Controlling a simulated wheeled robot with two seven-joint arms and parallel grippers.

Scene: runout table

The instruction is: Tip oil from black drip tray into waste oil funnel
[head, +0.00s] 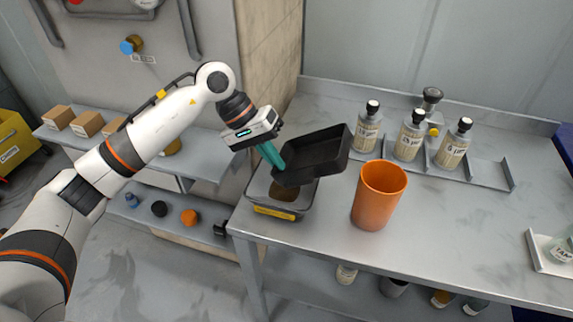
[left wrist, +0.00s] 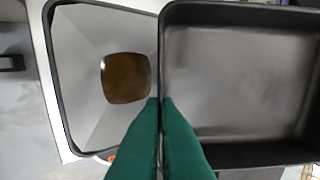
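The black drip tray (head: 317,156) is held tilted above the waste oil funnel (head: 257,187) on the left end of the metal table. My left gripper (head: 272,158) is shut on the tray's left wall; its green fingers (left wrist: 160,125) pinch that wall in the left wrist view. In that view the inside of the tray (left wrist: 240,75) is dark and looks empty, with a faint sheen. The grey funnel (left wrist: 85,85) lies beside and below it, with brown oil (left wrist: 125,78) at its bottom. My right gripper is not in view.
An orange cup (head: 378,195) stands right of the funnel, near the tray. Several labelled bottles (head: 409,135) stand in a metal rack behind it. A white tray with a jar (head: 549,252) is at the far right. The table's front right area is clear.

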